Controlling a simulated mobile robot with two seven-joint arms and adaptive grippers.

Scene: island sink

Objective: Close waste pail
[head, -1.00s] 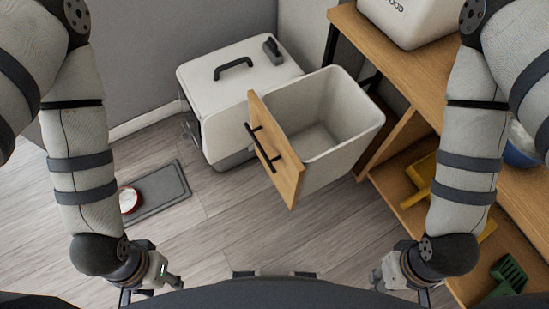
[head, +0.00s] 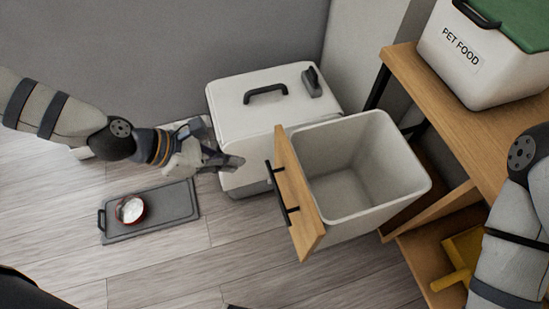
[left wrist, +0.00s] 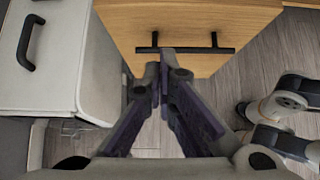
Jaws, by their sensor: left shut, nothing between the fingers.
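The waste pail (head: 372,190) is a white open-topped bin, pulled out and empty inside. Its wooden front panel (head: 301,205) faces left and carries a black bar handle (head: 280,189). My left gripper (head: 238,162) is shut and empty, left of the panel, pointing toward it. In the left wrist view, the shut fingertips (left wrist: 163,66) are just in front of the black handle (left wrist: 185,50) on the wooden panel (left wrist: 190,22); I cannot tell whether they touch. My right arm shows at the right edge of the head view, but its gripper is hidden.
A white lidded box (head: 262,115) stands behind the left gripper, close beside the pail. A grey mat (head: 170,213) with a red-rimmed bowl (head: 130,209) lies on the floor. A wooden shelf (head: 440,90) with a pet food bin (head: 477,55) is at right. Floor in front is clear.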

